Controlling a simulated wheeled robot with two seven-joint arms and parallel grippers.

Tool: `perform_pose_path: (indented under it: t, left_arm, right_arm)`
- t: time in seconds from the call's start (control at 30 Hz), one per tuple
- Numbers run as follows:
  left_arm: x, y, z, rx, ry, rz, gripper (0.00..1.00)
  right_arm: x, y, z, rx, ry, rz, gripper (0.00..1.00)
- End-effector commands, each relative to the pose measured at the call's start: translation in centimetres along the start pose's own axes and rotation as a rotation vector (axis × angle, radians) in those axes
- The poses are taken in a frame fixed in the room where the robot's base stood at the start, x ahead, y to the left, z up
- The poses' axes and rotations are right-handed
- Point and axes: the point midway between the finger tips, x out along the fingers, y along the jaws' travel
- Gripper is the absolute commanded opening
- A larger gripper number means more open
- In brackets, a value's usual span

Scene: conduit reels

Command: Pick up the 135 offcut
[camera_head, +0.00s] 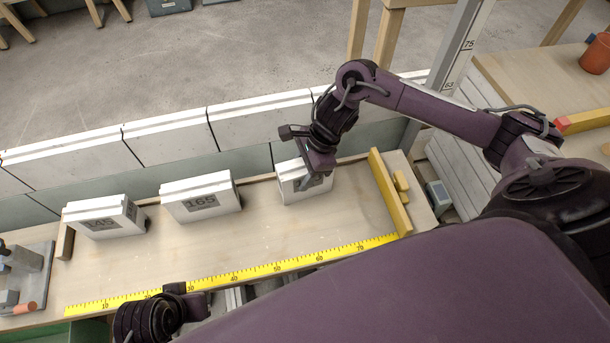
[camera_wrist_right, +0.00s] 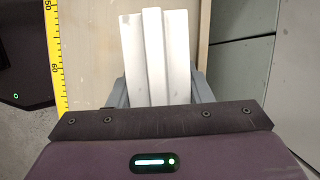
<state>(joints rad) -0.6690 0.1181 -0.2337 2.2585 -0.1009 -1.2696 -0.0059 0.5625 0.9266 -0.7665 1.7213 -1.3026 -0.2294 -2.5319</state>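Three white blocks stand in a row on the wooden bench. The rightmost block (camera_head: 290,186) has its dark label mostly covered by my right gripper (camera_head: 309,181), so I cannot read its number. The middle block (camera_head: 200,190) reads 165. The left block (camera_head: 98,211) has a label ending in 45. In the right wrist view, the rightmost block (camera_wrist_right: 154,50) lies between the two grey fingers of my right gripper (camera_wrist_right: 160,92), one on each side. I cannot tell whether they touch it. My left gripper (camera_head: 197,304) is at the bench's front edge, its fingers unclear.
A yellow measuring tape (camera_head: 240,275) runs along the front of the bench (camera_head: 160,262). A yellow stop (camera_head: 389,190) stands right of the rightmost block. White wall panels (camera_head: 168,137) line the back. A grey fixture (camera_head: 25,270) sits at the left end.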

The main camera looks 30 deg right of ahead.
Motion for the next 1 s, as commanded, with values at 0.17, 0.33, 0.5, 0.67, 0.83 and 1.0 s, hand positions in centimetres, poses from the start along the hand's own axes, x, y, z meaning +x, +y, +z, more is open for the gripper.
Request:
perform_pose_path:
  t: [0.17, 0.33, 0.5, 0.67, 0.83, 1.0]
  left_arm:
    - [0.0, 0.0, 0.0, 0.0, 0.0, 0.0, 0.36]
    - [0.0, 0.0, 0.0, 0.0, 0.0, 0.0, 0.36]
    - [0.0, 0.0, 0.0, 0.0, 0.0, 0.0, 0.36]
    - [-0.4, 0.0, -0.2, 0.0, 0.0, 0.0, 0.36]
    - [-1.3, 0.1, -0.5, 0.0, 0.001, 0.0, 0.36]
    - [-1.7, -0.2, 0.0, -0.007, -0.036, -0.006, 0.36]
  right_arm:
    - [0.0, 0.0, 0.0, 0.001, 0.0, 0.001, 0.15]
    - [-0.1, -0.1, 0.1, 0.0, -0.002, -0.002, 0.0]
    - [-0.1, -0.1, 0.1, 0.0, -0.002, -0.002, 0.0]
    - [-0.3, -0.1, 0.2, 0.0, -0.002, -0.001, 0.0]
    - [-1.3, -0.2, 0.6, -0.002, -0.003, -0.004, 0.0]
    - [-4.2, -0.2, 1.8, -0.004, -0.002, -0.006, 0.0]
